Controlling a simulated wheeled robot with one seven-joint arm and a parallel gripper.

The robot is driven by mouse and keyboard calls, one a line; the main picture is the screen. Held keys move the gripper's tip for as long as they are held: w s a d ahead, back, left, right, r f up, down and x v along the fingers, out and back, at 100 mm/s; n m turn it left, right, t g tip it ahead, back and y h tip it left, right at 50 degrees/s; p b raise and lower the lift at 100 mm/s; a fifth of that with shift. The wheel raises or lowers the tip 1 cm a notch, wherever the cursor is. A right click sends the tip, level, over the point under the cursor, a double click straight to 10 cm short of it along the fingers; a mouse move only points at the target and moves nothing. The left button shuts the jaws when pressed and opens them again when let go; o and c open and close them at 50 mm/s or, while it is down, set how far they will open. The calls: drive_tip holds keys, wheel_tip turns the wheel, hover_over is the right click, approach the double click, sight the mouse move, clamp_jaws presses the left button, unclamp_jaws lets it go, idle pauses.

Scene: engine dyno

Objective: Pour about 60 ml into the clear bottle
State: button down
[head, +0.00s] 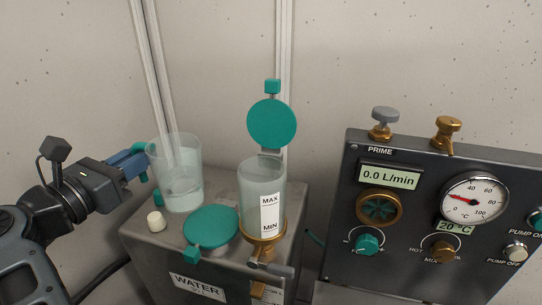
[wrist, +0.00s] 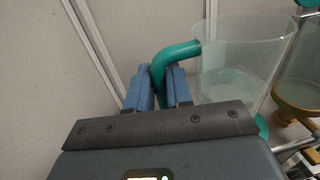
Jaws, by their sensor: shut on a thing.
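A clear jug (head: 176,165) with a teal handle stands near upright at the back left of the metal tank, with pale liquid in its lower part. I cannot tell whether its base touches the tank top. My gripper (head: 132,160) is shut on the jug's handle, left of the jug. The wrist view shows the fingers around the teal handle (wrist: 172,55). The clear bottle (head: 262,190), marked MAX and MIN, stands upright in a brass collar (head: 265,230) to the right. Its teal lid (head: 271,122) is swung up and open. The liquid level inside it is unclear.
A dark control panel (head: 400,215) with dial and knobs stands right. Walls and a metal post (head: 150,60) are behind.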

drive_tip(key=shift+r, duration=0.15)
drive_tip(key=shift+s+d+r+m+p, duration=0.1)
drive_tip(key=shift+d+r+m+p, duration=0.15)
drive_tip(key=shift+r+p, duration=0.25)
drive_tip(key=shift+s+d+r+m+p, duration=0.1)
drive_tip(key=shift+d+r+m+p, duration=0.05)
drive_tip(key=shift+r+m+p, duration=0.25)
drive_tip(key=s+d+r+m+g+y+p, duration=0.1)
drive_tip(key=s+d+r+m+p, duration=0.1)
drive_tip(key=d+r+m+p, duration=0.6)
drive_tip(key=shift+s+r+y+p, duration=0.2)
drive_tip(key=shift+r+y+p, duration=0.2)
drive_tip(key=shift+r+p, duration=0.7)
drive_tip(key=shift+r+m, duration=0.1)
drive_tip(key=shift+m, duration=0.15)
drive_tip(key=r, duration=0.1)
drive_tip(key=d+r+m+p, duration=0.1)
drive_tip(key=p, duration=0.1)
drive_tip(key=shift+s+d+r+y, duration=0.2)
drive_tip(key=shift+s+r+y, duration=0.1)
drive_tip(key=shift+r, duration=0.1)
drive_tip(key=shift+s+d+r+m+p, duration=0.1)
drive_tip(key=shift+d+r+m+p, duration=0.4)
drive_tip(key=shift+m+p, duration=0.2)
idle(1.1)
